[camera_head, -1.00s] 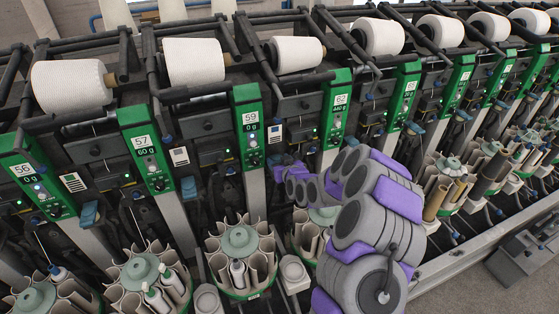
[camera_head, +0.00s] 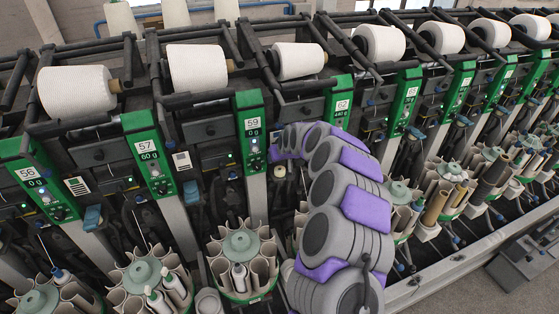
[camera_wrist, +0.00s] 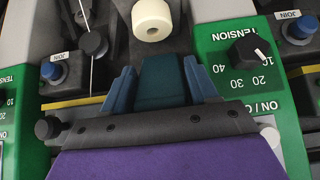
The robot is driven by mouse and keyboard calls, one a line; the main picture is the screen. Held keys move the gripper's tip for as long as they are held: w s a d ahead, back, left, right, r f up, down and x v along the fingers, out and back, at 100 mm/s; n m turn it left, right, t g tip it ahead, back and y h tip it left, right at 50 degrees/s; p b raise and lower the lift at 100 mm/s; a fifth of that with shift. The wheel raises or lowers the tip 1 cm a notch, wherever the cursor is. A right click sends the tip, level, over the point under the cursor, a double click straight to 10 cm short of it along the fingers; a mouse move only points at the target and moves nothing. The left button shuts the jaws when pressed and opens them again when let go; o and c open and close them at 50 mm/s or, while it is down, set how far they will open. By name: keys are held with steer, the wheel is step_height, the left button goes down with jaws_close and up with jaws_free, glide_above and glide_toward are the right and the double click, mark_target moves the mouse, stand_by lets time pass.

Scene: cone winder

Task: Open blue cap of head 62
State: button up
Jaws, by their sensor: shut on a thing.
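Head 62's green panel (camera_head: 339,106) stands behind my arm in the head view, and its lower part is hidden. In the wrist view, a dark teal-blue cap (camera_wrist: 161,82) sits between the two blue fingers of my gripper (camera_wrist: 161,90). The fingers press on both sides of it, so my gripper is shut on the cap. A white bobbin-like cylinder (camera_wrist: 152,20) lies just beyond the cap. In the head view, my gripper is around the gap between heads 59 and 62, and the fingers and cap cannot be made out there.
Green panels with tension knobs flank the gripper: one knob (camera_wrist: 249,51) is close on the right. A blue join button (camera_wrist: 51,71) is at the left. Head 59's panel (camera_head: 251,128) stands left of my arm. Round bobbin magazines (camera_head: 240,245) stand below, and white cones (camera_head: 299,61) above.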

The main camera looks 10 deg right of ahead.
steer(key=shift+w+a+g, duration=0.1)
steer(key=shift+w+g, duration=0.05)
steer(key=shift+g, duration=0.35)
stand_by(0.3)
steer(key=o, duration=1.1)
steer(key=shift+o, duration=0.7)
steer(key=shift+w, duration=0.1)
steer(key=shift+r, duration=0.1)
steer(key=shift+s+r, duration=0.25)
steer(key=shift+r, duration=0.2)
steer(key=shift+s+d+r, duration=0.2)
steer(key=shift+s+r, duration=0.5)
steer(key=shift+s, duration=0.1)
steer(key=s+d+p, duration=0.1)
steer(key=s+d, duration=0.1)
steer(key=s, duration=0.9)
steer(key=shift+s, duration=0.15)
